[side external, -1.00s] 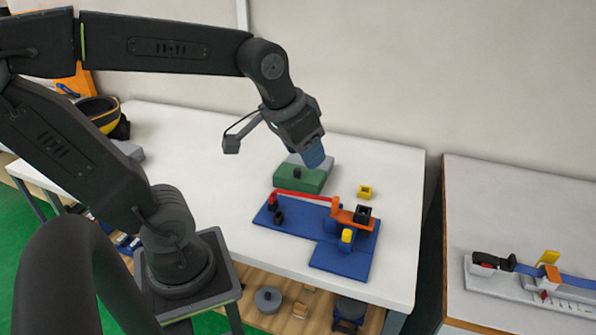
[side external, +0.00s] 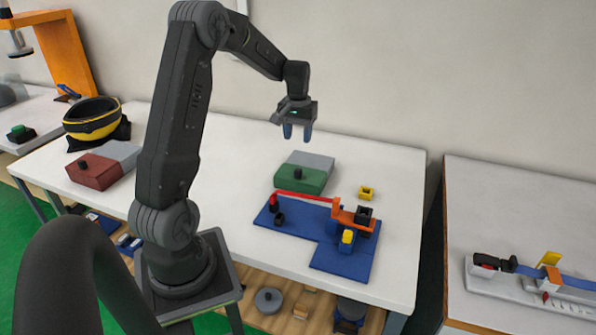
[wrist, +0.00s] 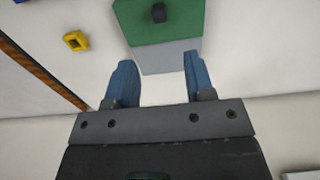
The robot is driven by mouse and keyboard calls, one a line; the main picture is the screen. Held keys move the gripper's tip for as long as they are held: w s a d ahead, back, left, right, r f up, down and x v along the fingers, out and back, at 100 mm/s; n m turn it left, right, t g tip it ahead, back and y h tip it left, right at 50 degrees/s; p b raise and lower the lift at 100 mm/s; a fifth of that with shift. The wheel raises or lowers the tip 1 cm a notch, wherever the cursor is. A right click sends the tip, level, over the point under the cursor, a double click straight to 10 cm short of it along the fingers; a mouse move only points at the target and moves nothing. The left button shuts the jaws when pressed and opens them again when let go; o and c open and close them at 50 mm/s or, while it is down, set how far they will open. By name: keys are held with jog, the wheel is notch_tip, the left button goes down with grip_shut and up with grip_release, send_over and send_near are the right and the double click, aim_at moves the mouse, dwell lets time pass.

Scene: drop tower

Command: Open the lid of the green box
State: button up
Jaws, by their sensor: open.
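The green box (side external: 301,180) sits on the white table behind the blue base. Its front part is green with a small dark knob (side external: 298,173) on top, and its rear part is a flat light grey panel (side external: 312,160). In the wrist view, the green part (wrist: 185,20) with its dark knob (wrist: 159,13) and the grey panel (wrist: 168,56) lie beyond the fingertips, cut off by the top edge. My gripper (side external: 297,136) is open and empty, fingers pointing down, above the back of the box and clear of it. It also shows in the wrist view (wrist: 158,72).
A blue base (side external: 345,262) with a red arm and orange parts stands in front of the box. A yellow block (side external: 366,192) lies to its right. A dark red box (side external: 94,170) and a yellow-black bowl (side external: 92,119) stand at the left. The table between is clear.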

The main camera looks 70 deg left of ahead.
aim_at(298, 169)
notch_tip(298, 169, down, 13)
jog(key=shift+r, duration=0.2)
dwell(0.3)
grip_shut()
dwell(0.4)
